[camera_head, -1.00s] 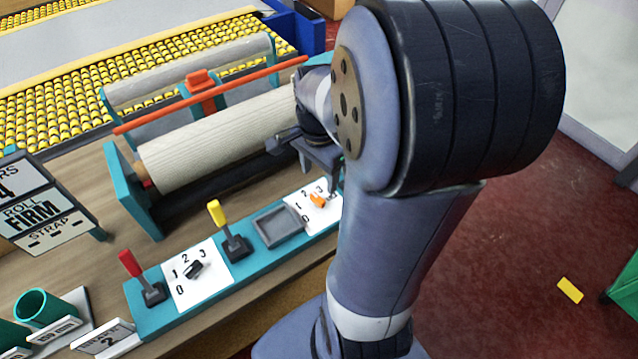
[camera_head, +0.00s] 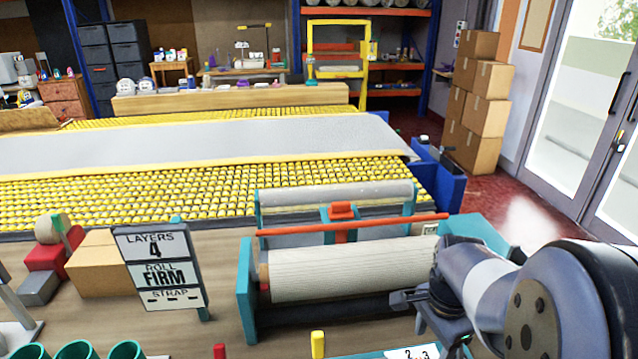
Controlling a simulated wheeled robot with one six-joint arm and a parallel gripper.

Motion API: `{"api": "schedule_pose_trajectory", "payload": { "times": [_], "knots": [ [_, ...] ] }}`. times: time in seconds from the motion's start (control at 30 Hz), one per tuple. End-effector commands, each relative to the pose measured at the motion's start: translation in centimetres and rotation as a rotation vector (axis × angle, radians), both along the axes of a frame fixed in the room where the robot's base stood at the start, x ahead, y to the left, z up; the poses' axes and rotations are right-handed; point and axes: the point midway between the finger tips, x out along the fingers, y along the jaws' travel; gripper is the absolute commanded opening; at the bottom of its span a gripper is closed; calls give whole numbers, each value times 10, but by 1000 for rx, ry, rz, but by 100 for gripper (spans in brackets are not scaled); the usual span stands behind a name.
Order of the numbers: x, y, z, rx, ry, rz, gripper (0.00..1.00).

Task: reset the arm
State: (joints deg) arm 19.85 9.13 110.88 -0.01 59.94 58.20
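My arm comes in from the lower right. My gripper (camera_head: 432,312) is a small dark shape at its end, in front of the right end of the roller machine. I see nothing clearly held. A cream roll (camera_head: 345,270) lies in the teal-ended machine behind it. Below, only the top of the control panel shows: a yellow lever (camera_head: 317,344), a red lever tip (camera_head: 219,351) and part of a numbered dial plate (camera_head: 412,353).
A sign (camera_head: 162,270) reading LAYERS 4, ROLL FIRM, STRAP stands left of the machine. Teal cups (camera_head: 75,350) stand at the lower left. A yellow roller conveyor (camera_head: 220,196) runs behind. Cardboard boxes (camera_head: 477,150) are stacked by the glass doors.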

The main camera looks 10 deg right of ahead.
Motion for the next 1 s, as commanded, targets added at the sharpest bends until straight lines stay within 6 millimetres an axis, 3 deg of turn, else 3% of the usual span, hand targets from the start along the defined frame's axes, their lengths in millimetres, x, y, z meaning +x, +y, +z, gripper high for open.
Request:
{"api": "schedule_pose_trajectory", "payload": {
  "times": [0.2, 0.4, 1.0],
  "knots": [
    [-1, 0, -43, 2, 6, 0, 58],
    [-1, 0, -68, 1, 3, 0, 58],
    [0, 0, -65, -1, -1, 11, 58]
  ]
}}
